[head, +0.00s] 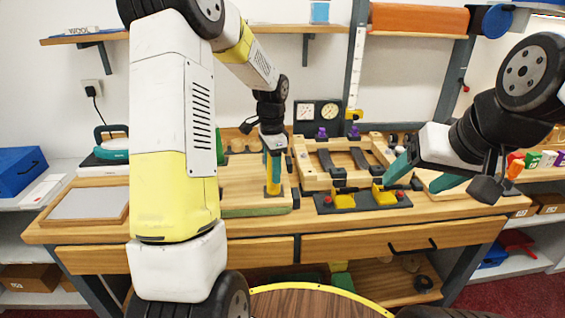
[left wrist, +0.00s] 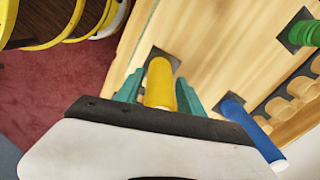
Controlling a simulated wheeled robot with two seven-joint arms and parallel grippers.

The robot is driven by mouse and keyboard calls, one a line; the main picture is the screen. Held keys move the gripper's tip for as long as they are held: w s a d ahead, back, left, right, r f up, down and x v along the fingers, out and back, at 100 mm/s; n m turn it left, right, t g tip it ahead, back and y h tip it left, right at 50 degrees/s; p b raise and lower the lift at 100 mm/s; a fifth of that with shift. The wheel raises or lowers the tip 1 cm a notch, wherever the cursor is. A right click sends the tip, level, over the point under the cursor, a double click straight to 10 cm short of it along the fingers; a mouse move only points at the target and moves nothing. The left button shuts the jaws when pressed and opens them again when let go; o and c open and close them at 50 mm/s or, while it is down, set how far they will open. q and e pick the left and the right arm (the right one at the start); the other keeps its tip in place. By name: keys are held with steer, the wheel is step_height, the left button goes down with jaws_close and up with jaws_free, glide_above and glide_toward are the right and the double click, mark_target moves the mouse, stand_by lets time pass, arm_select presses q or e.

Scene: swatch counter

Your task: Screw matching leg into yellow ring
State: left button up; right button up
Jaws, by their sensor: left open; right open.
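A yellow leg (head: 274,172) stands upright on the wooden board (head: 245,197); its foot looks yellow and wider, perhaps the yellow ring, but I cannot tell the ring apart clearly. In the left wrist view the yellow leg (left wrist: 160,82) rises from a dark square plate (left wrist: 157,56). A blue leg (left wrist: 250,128) and a green leg (left wrist: 303,33) stand on similar plates. My right gripper (head: 422,172) is open and empty.
A black base with yellow blocks (head: 365,199) sits at the bench front, near my right gripper. A wooden frame with dark clamps (head: 312,180) stands behind it. A grey panel in a wooden frame (head: 88,204) lies at left. A gauge box (head: 318,112) stands at the back.

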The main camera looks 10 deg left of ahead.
arm_select(q)
steer(key=n, duration=0.6)
steer(key=shift+n, duration=0.3)
steer(key=n, duration=0.7)
steer(key=shift+n, duration=0.4)
